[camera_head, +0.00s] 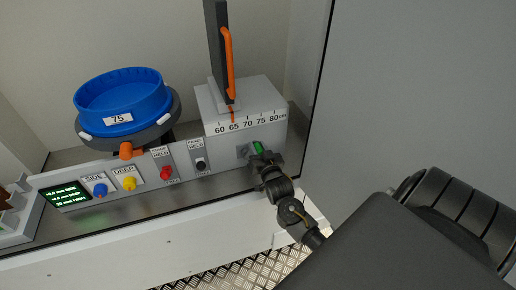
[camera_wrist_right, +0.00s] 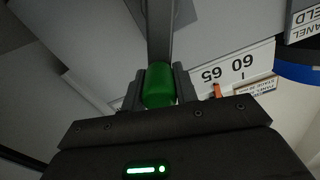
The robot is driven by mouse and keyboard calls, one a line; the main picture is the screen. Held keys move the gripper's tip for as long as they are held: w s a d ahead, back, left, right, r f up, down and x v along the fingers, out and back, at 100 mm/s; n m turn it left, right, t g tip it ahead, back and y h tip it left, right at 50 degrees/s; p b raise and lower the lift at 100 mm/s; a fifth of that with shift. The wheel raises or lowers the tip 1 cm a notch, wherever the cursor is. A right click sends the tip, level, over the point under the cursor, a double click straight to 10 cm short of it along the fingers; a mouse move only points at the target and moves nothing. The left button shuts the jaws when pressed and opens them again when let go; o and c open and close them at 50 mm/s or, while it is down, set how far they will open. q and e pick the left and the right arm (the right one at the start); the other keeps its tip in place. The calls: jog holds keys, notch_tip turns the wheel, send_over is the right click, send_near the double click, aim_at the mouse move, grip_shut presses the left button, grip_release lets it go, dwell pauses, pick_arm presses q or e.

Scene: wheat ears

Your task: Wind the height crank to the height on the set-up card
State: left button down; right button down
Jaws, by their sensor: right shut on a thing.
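The height crank's green grip (camera_head: 258,147) sticks out from the right end of the grey control panel. My right gripper (camera_head: 262,158) is shut on it, and its fingers sit on both sides of the green grip (camera_wrist_right: 159,85) in the right wrist view. The height scale (camera_head: 248,123) reads 60 to 80 cm, and its orange pointer (camera_head: 232,114) stands close to 65. A small green-lettered display (camera_head: 64,196) is at the panel's left end, its text too small to read surely. I cannot make out a set-up card. My left gripper is not in view.
A blue round sieve (camera_head: 122,92) labelled 75 sits on a dark ring with an orange knob (camera_head: 130,151). The panel has a blue knob (camera_head: 100,189), a yellow knob (camera_head: 129,183) and a red-topped switch (camera_head: 166,172). A dark upright plate (camera_head: 217,50) carries an orange handle (camera_head: 228,65). A grey wall stands right.

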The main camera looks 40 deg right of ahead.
jog(key=shift+s+d+f+m, duration=0.1)
jog(key=shift+f+m, duration=0.1)
jog(key=shift+m, duration=0.1)
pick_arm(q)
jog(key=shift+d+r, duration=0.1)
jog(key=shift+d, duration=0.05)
pick_arm(e)
jog(key=shift+s+d+f+m, duration=0.15)
jog(key=shift+d+f+m, duration=0.3)
jog(key=shift+m, duration=0.6)
jog(key=shift+s+d+f+m, duration=0.15)
jog(key=shift+d+f+m, duration=0.3)
jog(key=shift+m, duration=0.65)
jog(key=shift+s+d+f+m, duration=0.15)
jog(key=shift+d+f+m, duration=0.3)
jog(key=shift+m, duration=0.6)
jog(key=shift+a+f, duration=0.1)
jog(key=shift+f, duration=0.05)
jog(key=c, duration=1.1)
grip_release()
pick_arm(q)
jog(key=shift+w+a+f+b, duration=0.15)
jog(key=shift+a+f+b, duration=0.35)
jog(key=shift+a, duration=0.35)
pick_arm(e)
jog(key=v, duration=1)
jog(key=shift+s, duration=0.35)
